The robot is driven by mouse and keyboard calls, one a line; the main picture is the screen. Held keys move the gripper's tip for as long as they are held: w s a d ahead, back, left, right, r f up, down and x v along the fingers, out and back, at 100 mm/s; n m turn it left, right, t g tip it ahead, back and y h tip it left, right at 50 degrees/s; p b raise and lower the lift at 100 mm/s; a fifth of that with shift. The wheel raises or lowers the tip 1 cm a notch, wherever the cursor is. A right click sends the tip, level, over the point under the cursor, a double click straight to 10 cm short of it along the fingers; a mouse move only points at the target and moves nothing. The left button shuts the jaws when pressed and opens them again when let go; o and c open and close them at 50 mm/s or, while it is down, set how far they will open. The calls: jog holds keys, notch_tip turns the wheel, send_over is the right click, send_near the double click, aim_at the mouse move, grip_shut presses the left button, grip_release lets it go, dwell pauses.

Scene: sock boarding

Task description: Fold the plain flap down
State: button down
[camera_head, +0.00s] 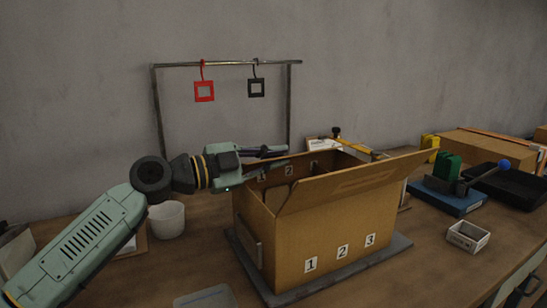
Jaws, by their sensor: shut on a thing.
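An open brown cardboard box (285,240) stands on a dark grey board, with number labels 1, 2 and 3 on its front. My gripper (286,158) reaches in from the left over the box's back left rim. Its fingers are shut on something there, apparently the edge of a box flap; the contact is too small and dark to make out. Much of the box's inside is hidden behind the front flap.
A metal rail (225,63) behind carries a red square tag (204,91) and a black one (256,88). A white cup (166,219) stands left of the box.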

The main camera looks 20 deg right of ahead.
jog(key=shift+s+d+f, duration=0.15)
jog(key=shift+f, duration=0.2)
jog(key=c, duration=1.8)
grip_release()
jog(key=shift+c, duration=0.2)
jog(key=shift+r, duration=0.15)
notch_tip(320, 180, up, 10)
